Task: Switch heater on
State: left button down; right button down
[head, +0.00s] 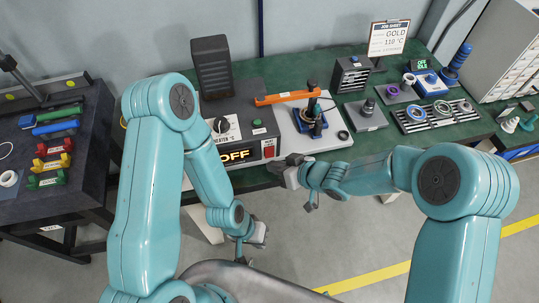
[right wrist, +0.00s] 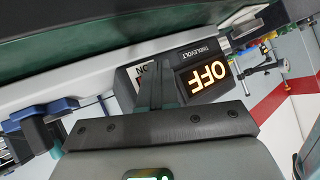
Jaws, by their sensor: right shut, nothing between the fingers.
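The heater (head: 190,116) is a dark box on the green bench, with a round dial (head: 221,125) on a white plate. Its display (head: 238,155) reads OFF in lit amber characters, and a red switch (head: 269,148) sits to the right of it. My right gripper (head: 276,165) is shut and empty, just in front of the switch. In the right wrist view its fingers (right wrist: 157,88) cover part of the switch panel beside the upside-down OFF display (right wrist: 206,78); I cannot tell whether they touch. My left gripper (head: 250,240) hangs low before the bench, its fingers unclear.
A job sheet (head: 388,38) reads GOLD, 110 °C. Trays of rings and tools fill the bench's right side. A dark table (head: 90,150) with coloured tools stands at left.

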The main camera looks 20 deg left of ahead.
dwell(0.8)
jog(key=shift+w+a, duration=0.15)
jog(key=shift+w, duration=0.05)
jog(key=shift+w+a+p, duration=0.1)
jog(key=shift+w+p, duration=0.05)
jog(key=shift+p, duration=0.15)
jog(key=shift+w+a, duration=0.2)
jog(key=shift+w, duration=0.05)
dwell(0.4)
jog(key=shift+s+d, duration=0.45)
jog(key=shift+s, duration=0.2)
